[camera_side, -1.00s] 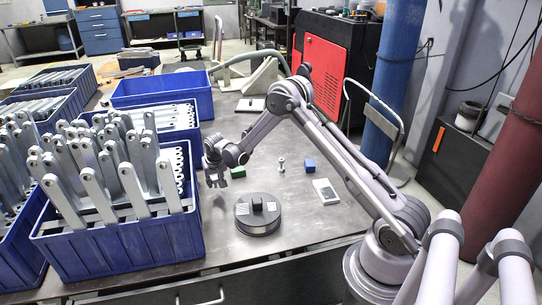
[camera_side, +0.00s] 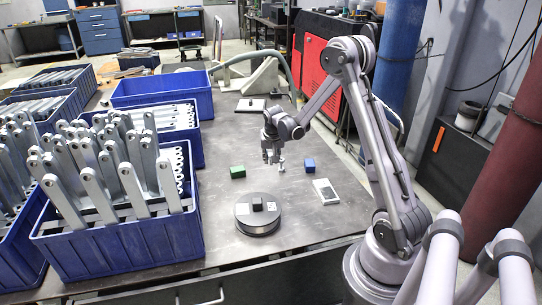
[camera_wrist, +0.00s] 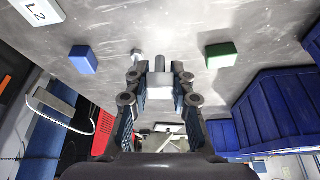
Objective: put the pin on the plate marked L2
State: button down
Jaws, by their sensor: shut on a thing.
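My gripper (camera_side: 271,153) is above the table, between the green and blue blocks. In the wrist view its fingers are shut on a pale metal piece with a grey cylinder (camera_wrist: 160,85), which looks like the pin. It points down towards the table and appears clear of it; in the side view it is too small to tell well. The plate marked L2 (camera_wrist: 38,12) is at the upper left of the wrist view. In the side view this white plate (camera_side: 326,191) lies flat at the right, nothing on it.
A similar small metal piece (camera_side: 281,166) stands close by my gripper. A blue block (camera_side: 309,165), a green block (camera_side: 237,172) and a round dark disc (camera_side: 257,214) lie around. Another plate (camera_side: 250,105) lies behind. Blue crates of brackets (camera_side: 130,250) fill the left.

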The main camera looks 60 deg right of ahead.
jog(key=s+d+r+m+g, duration=0.1)
jog(key=s+d+m+g, duration=0.25)
jog(key=s+m, duration=0.8)
jog(key=s+d+r+m+g, duration=0.15)
jog(key=s+d+m, duration=0.25)
jog(key=s, duration=1.5)
send_over(329, 188)
jog(key=a, duration=0.1)
jog(key=shift+g+y, duration=0.3)
jog(key=shift+g, duration=0.1)
jog(key=f, duration=0.5)
jog(key=w+f, duration=0.1)
jog(key=f, duration=0.1)
jog(key=shift+a+f, duration=0.15)
jog(key=shift+f, duration=2.2)
jog(key=shift+f, duration=0.1)
jog(key=c, duration=1.1)
grip_release()
jog(key=shift+c, duration=0.2)
